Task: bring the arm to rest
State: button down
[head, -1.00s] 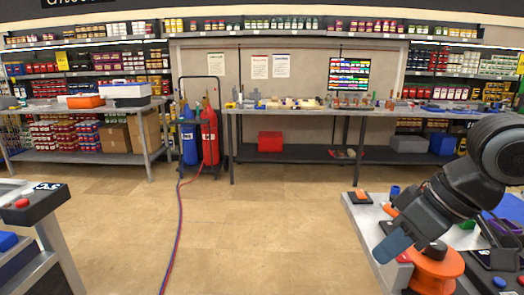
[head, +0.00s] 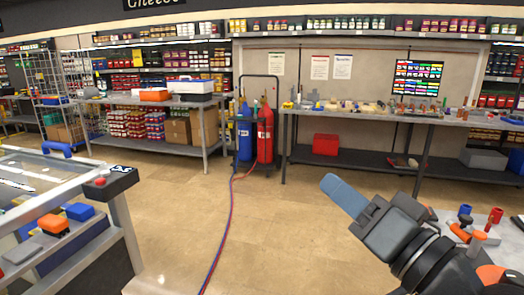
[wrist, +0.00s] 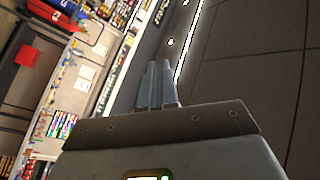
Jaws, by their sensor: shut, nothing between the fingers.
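My gripper (head: 343,194) is in the lower right of the head view, its blue-grey fingers together and pointing up and to the left over open floor. In the wrist view the two fingers (wrist: 155,84) lie side by side with nothing between them. The wrist view is tilted, with shelves and a wall on the left and the ceiling on the right. My gripper touches nothing that I can see.
A bench (head: 493,238) with orange and blue parts is at the lower right, beside my arm. A cart-like table (head: 118,182) is at the left. Red and blue gas cylinders (head: 264,132) stand ahead, with hoses (head: 229,218) across the floor.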

jog(key=s+d+f+m+h, duration=0.25)
jog(key=s+f+h, duration=0.25)
jog(key=s+f, duration=0.35)
jog(key=s+d+f+m+h, duration=0.1)
jog(key=s+f+m+h, duration=0.25)
jog(key=s+f, duration=0.45)
jog(key=s+d+f+n+g, duration=0.1)
jog(key=s+d+n, duration=0.1)
jog(key=s, duration=0.5)
jog(key=s+d+f+n+h, duration=0.1)
jog(key=s+d+f+n, duration=0.1)
jog(key=s, duration=0.4)
jog(key=s+d+f+n+g, duration=0.1)
jog(key=s+d+f+n, duration=0.1)
jog(key=s, duration=0.5)
jog(key=shift+s+d+f+n+g, duration=0.3)
jog(key=shift+d+n, duration=0.4)
jog(key=shift+n, duration=0.2)
jog(key=shift+h, duration=0.25)
